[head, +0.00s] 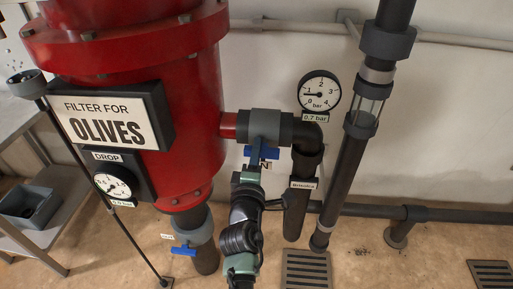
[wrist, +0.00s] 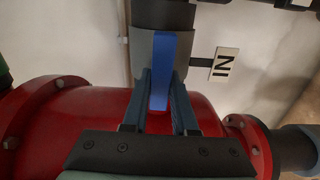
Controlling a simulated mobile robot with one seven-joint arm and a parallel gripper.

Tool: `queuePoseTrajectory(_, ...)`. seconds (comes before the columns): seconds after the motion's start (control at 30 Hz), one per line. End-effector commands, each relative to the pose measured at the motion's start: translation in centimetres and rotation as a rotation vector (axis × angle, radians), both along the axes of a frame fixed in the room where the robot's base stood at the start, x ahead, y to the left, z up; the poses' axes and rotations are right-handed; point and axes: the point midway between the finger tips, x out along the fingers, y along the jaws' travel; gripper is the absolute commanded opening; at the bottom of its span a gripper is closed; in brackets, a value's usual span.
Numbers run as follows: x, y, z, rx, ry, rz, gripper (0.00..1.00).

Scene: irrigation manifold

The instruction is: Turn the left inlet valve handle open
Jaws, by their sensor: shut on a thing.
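The blue inlet valve handle (head: 262,152) sits under the grey valve body (head: 265,124) on the pipe to the right of the red filter tank. My gripper (head: 255,166) reaches up to it from below and covers part of it. In the wrist view the blue handle (wrist: 160,60) stands upright in the picture, between the two dark fingers of my gripper (wrist: 160,85), which is shut on it. The grey valve body (wrist: 142,48) is behind it.
A second blue handle (head: 183,249) is on the lower pipe at left. A gauge (head: 319,92) marked 0.7 bar hangs right of the valve. A dark pipe with a clear section (head: 368,107) slants down at right. A grate (head: 306,269) lies on the floor.

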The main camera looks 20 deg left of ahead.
Motion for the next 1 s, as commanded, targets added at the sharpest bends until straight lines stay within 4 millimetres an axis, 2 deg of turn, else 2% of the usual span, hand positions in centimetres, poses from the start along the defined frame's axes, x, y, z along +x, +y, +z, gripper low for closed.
queuePoseTrajectory(0.63,0.0,-0.03,-0.16,-0.051,-0.014,-0.001,0.0)
queuePoseTrajectory(0.67,0.0,-0.03,-0.16,-0.051,-0.014,-0.001,0.3)
queuePoseTrajectory(0.8,0.0,-0.03,-0.14,-0.049,-0.013,-0.001,0.55)
queuePoseTrajectory(1.0,0.0,-0.02,-0.1,-0.048,-0.014,0.0,0.56)
